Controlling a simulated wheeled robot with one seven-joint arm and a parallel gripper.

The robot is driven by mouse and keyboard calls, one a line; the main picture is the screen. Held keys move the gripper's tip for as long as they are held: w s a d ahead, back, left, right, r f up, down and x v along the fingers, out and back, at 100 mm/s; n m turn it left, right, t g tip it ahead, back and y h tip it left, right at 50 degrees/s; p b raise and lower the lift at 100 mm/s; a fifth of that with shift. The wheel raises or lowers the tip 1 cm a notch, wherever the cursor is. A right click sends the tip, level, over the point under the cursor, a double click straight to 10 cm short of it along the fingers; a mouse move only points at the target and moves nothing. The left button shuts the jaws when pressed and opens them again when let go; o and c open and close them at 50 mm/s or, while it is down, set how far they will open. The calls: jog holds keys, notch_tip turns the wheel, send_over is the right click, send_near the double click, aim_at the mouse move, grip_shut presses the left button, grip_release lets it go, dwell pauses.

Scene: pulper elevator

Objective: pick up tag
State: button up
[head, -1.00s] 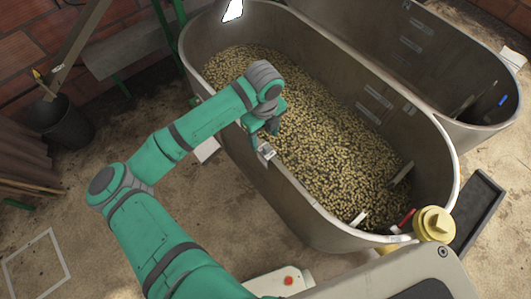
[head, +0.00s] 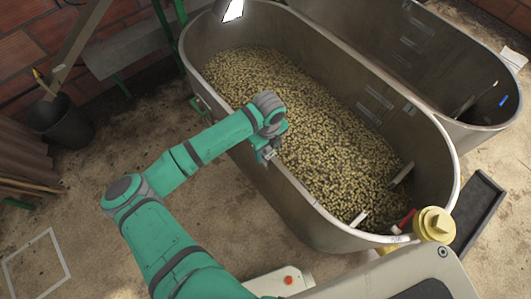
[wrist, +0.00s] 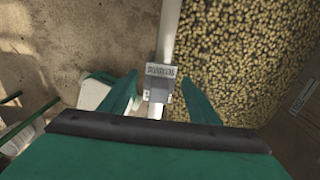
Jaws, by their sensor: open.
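The tag (wrist: 160,78) is a small pale grey piece with dark print, sitting on the tank's rim in the wrist view. My gripper (wrist: 160,84) is open, with one green finger on each side of the tag. I cannot tell whether the fingers touch it. In the head view my gripper (head: 266,155) is at the tank's near rim and mostly covers the tag. The big metal tank (head: 325,222) is filled with small yellowish beans or cherries.
A second metal tank (head: 500,50) stands behind. A yellow fitting (head: 434,224) and a red-handled tool (head: 405,217) are at the tank's right end. A black bucket (head: 62,122) stands at left. A white frame (head: 37,265) lies on the open floor.

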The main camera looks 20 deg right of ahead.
jog(key=shift+a, duration=0.15)
jog(key=c, duration=1.1)
jog(key=shift+c, duration=0.2)
jog(key=shift+r, duration=0.15)
